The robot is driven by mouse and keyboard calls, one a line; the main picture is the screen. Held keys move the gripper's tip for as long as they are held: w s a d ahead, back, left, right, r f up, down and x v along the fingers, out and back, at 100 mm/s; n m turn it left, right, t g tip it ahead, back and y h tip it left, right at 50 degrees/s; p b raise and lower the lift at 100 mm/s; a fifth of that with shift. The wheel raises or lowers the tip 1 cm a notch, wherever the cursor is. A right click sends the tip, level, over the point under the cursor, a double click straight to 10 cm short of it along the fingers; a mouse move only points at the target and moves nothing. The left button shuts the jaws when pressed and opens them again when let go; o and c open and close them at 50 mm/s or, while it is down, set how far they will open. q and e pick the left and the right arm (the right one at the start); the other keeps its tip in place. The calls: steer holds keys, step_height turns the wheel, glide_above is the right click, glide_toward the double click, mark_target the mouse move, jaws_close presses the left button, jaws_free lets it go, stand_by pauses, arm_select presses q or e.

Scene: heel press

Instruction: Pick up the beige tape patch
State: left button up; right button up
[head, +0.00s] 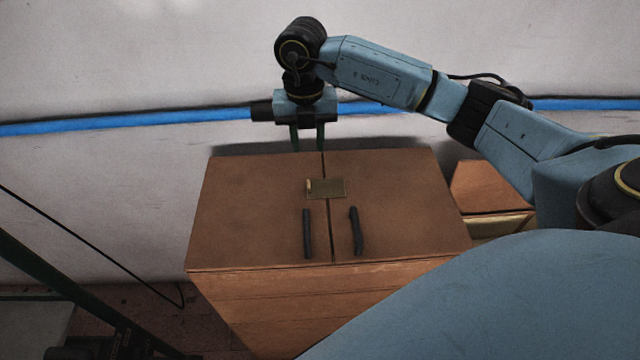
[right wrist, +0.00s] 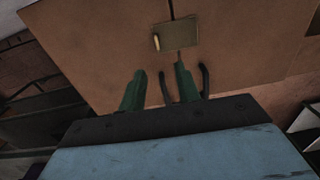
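The beige tape patch (head: 329,188) is a small flat olive-beige rectangle lying across the seam between the two brown panels of a box-like cabinet (head: 235,205). A paler raised tab (head: 309,187) shows at its left end. In the right wrist view the patch (right wrist: 180,34) lies beyond the fingertips, with its tab at the left. My right gripper (head: 308,149) is open and empty, with two dark green fingers pointing down near the cabinet's far edge, apart from the patch. It also shows in the right wrist view (right wrist: 159,68). My left gripper is not in view.
Two dark bar handles (head: 307,233) (head: 356,231) stand on the panels, one on each side of the seam. A smaller brown box (head: 490,187) is at the right. A white wall with a blue stripe (head: 125,122) runs behind the cabinet.

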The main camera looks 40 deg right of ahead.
mark_target(309, 185)
step_height(309, 185, down, 12)
steer(key=shift+a+f+p, duration=0.1)
steer(key=shift+f+p, duration=0.05)
steer(key=shift+p, duration=0.25)
steer(key=shift+c, duration=0.3)
jaws_close()
